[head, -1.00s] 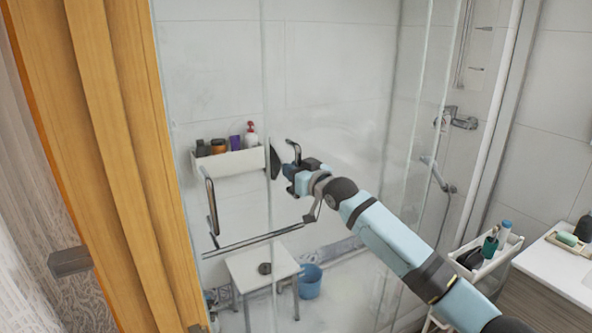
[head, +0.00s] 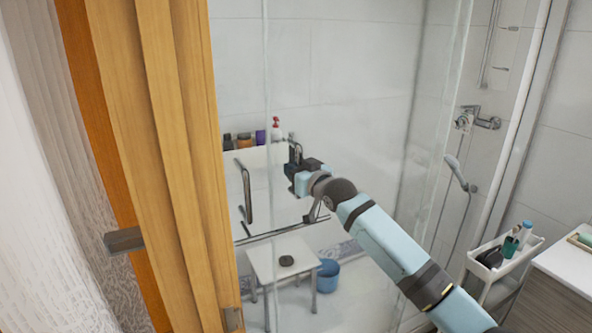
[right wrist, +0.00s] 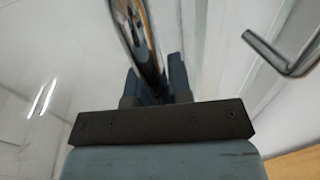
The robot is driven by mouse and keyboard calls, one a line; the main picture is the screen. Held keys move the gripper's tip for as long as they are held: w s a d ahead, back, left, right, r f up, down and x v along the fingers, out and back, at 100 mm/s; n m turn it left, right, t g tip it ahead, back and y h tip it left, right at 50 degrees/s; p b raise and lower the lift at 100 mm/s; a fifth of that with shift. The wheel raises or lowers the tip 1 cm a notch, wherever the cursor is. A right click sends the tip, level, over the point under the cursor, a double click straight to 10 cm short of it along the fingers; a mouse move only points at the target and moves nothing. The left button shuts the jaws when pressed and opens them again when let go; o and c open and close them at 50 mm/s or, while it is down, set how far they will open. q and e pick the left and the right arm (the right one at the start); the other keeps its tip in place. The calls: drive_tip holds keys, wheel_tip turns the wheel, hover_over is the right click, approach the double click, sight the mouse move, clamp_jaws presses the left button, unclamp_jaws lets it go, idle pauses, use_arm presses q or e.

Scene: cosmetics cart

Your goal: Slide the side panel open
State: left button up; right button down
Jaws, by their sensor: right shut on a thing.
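The side panel (head: 350,110) is a clear glass shower panel standing upright in front of the white tiled stall. My right gripper (head: 294,165) is shut on a chrome handle (head: 298,147) on the glass, and its arm reaches in from the lower right. In the right wrist view, the handle's shiny bar (right wrist: 140,40) runs between the dark fingers (right wrist: 157,84). The fingers hide part of the bar. A second chrome handle (head: 245,195) stands to the left, apart from my gripper; it also shows in the right wrist view (right wrist: 285,58). My left gripper is out of view.
A wooden door frame (head: 165,150) with a metal latch (head: 124,240) stands at the left. Behind the glass are a stool (head: 285,257), a blue bucket (head: 328,275) and a shelf of bottles (head: 255,152). A small cart (head: 490,268) stands at the right.

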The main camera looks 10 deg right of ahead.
drive_tip(key=c, duration=1.1)
unclamp_jaws()
drive_tip(key=shift+o, duration=0.2)
drive_tip(key=shift+s+d+f, duration=0.1)
drive_tip(key=shift+s+d, duration=0.15)
drive_tip(key=shift+s, duration=0.2)
drive_tip(key=b+v, duration=0.3)
drive_tip(key=v, duration=0.9)
drive_tip(key=shift+s+d, duration=0.2)
drive_tip(key=shift+s, duration=0.1)
